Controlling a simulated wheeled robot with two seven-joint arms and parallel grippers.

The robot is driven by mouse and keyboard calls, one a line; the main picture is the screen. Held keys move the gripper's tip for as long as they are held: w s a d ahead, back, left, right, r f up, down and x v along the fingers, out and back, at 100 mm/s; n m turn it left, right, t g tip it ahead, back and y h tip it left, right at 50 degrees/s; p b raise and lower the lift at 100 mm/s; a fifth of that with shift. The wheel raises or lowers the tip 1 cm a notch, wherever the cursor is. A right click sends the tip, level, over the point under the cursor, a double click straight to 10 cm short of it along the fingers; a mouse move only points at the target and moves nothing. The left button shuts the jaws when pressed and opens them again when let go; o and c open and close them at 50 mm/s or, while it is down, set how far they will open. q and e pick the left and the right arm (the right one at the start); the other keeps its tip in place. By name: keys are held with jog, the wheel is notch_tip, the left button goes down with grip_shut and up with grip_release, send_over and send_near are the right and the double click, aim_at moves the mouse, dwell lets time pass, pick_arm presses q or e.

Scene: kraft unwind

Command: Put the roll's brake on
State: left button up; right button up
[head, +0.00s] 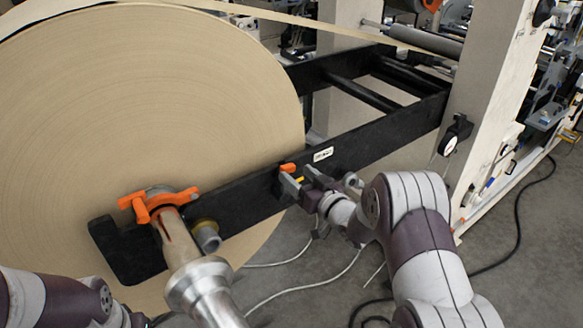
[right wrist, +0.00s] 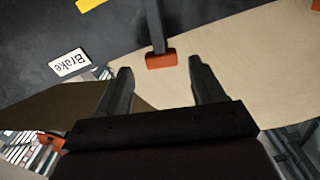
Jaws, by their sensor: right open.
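The brake lever has an orange tip (head: 288,168) and sits on the black support arm (head: 370,132) beside the big brown paper roll (head: 150,90). In the right wrist view the lever is a dark bar ending in an orange block (right wrist: 161,61). A white "Brake" label (right wrist: 69,63) is on the black arm beside it. My right gripper (head: 284,190) is open at the lever. In the wrist view the orange block lies in line with the gap between its fingertips, not gripped. My left arm shows at the lower left; its gripper is out of view.
An orange clamp handle (head: 160,202) sits at the roll's hub, with a metal shaft (head: 200,285) pointing towards me. A pale machine column (head: 490,110) stands at the right. Cables (head: 310,285) lie on the grey floor. A yellow mark (right wrist: 90,5) is near the lever.

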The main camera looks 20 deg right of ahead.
aim_at(291, 169)
jog(key=shift+x, duration=0.8)
jog(key=shift+w+a+r, duration=0.15)
jog(key=shift+w+a, duration=0.25)
jog(key=shift+w, duration=0.4)
grip_shut()
jog(key=shift+d, duration=0.1)
